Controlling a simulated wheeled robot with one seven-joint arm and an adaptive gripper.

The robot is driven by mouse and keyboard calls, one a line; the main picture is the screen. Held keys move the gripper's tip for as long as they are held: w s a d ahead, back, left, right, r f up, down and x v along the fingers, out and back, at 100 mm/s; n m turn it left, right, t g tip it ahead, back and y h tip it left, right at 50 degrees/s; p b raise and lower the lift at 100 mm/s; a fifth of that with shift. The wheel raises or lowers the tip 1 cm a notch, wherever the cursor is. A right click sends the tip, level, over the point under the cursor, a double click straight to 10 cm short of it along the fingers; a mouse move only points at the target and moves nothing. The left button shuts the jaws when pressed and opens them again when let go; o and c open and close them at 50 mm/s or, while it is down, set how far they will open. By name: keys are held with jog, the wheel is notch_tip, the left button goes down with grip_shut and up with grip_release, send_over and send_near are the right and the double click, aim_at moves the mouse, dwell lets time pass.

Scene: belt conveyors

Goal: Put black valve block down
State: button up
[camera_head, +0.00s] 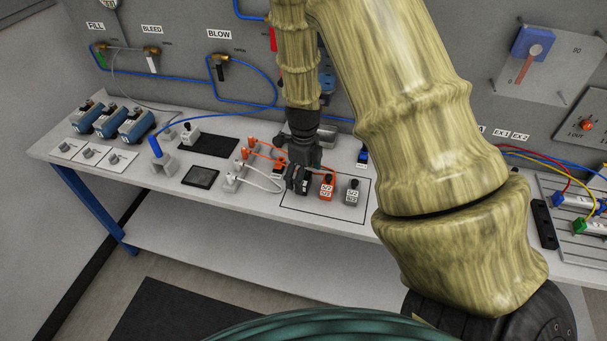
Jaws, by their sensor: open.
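My gripper (299,186) points down over the white bench (232,213), inside the left part of a black-outlined rectangle. Its dark fingers are open. A small dark block with a pale mark, seemingly the black valve block (304,187), shows at the fingertips and is mostly hidden by them. It seems to be at bench height, but I cannot tell whether the fingers touch it. An orange valve block (327,188) stands upright just right of the gripper, and a grey valve block (352,193) stands further right, both with black knobs and white labels.
A black-framed pad (200,178), a dark mat (214,145) and blue devices (110,120) lie further left. A panel with blue hoses stands behind. The bench's front strip is clear.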

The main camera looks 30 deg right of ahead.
jog(key=shift+r, duration=0.15)
notch_tip(320, 180, up, 12)
jog(key=b, duration=0.2)
dwell(0.4)
